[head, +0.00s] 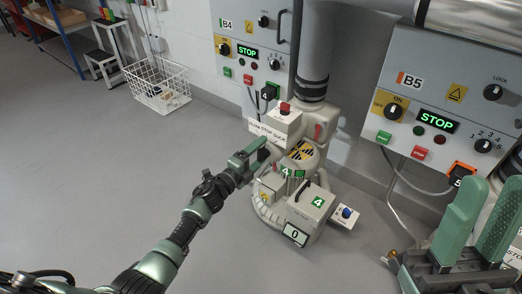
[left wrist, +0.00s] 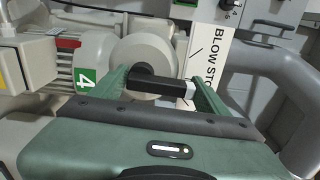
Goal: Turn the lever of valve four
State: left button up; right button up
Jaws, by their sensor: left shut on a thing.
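The valve four unit (head: 310,205) is a beige machine with green "4" labels, standing on the floor below panel B4. My left gripper (head: 262,153) reaches it from the left and is shut on a lever at its upper left side. In the left wrist view the lever (left wrist: 155,84) is a black bar with a pale end, lying crosswise between the green fingers, beside a round beige housing (left wrist: 143,50). In the head view the fingers mostly hide the lever. My right gripper (head: 482,222) is empty, its fingers apart, at the lower right.
Panel B4 (head: 229,54) and panel B5 (head: 430,92) both show green "STOP" displays. A grey vertical pipe (head: 315,55) rises behind the unit. A white wire basket (head: 160,88) stands at the back left. The floor at left is clear.

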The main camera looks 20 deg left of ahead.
pick_arm(q)
jog(key=shift+w+a+f+n+p, duration=0.15)
jog(key=shift+a+n+p, duration=0.25)
jog(key=shift+n, duration=1.15)
jog(key=shift+w+a+n+p, duration=0.1)
jog(key=shift+a+n+p, duration=0.3)
jog(key=shift+n, duration=1.1)
jog(key=shift+w+a+f+n+p, duration=0.15)
jog(key=shift+n+p, duration=0.5)
jog(key=shift+n, duration=0.9)
pick_arm(e)
jog(key=w+a+f+g+h, duration=0.1)
jog(key=w+f+g+h, duration=0.1)
jog(key=w+f+g, duration=0.6)
jog(key=shift+w+a+f+g+h, duration=0.35)
jog(key=shift+w+f, duration=0.2)
jog(key=shift+w, duration=1.15)
jog(key=shift+f, duration=0.1)
pick_arm(q)
jog(key=o, duration=1.3)
pick_arm(e)
jog(key=shift+a, duration=0.1)
pick_arm(q)
jog(key=shift+s, duration=0.1)
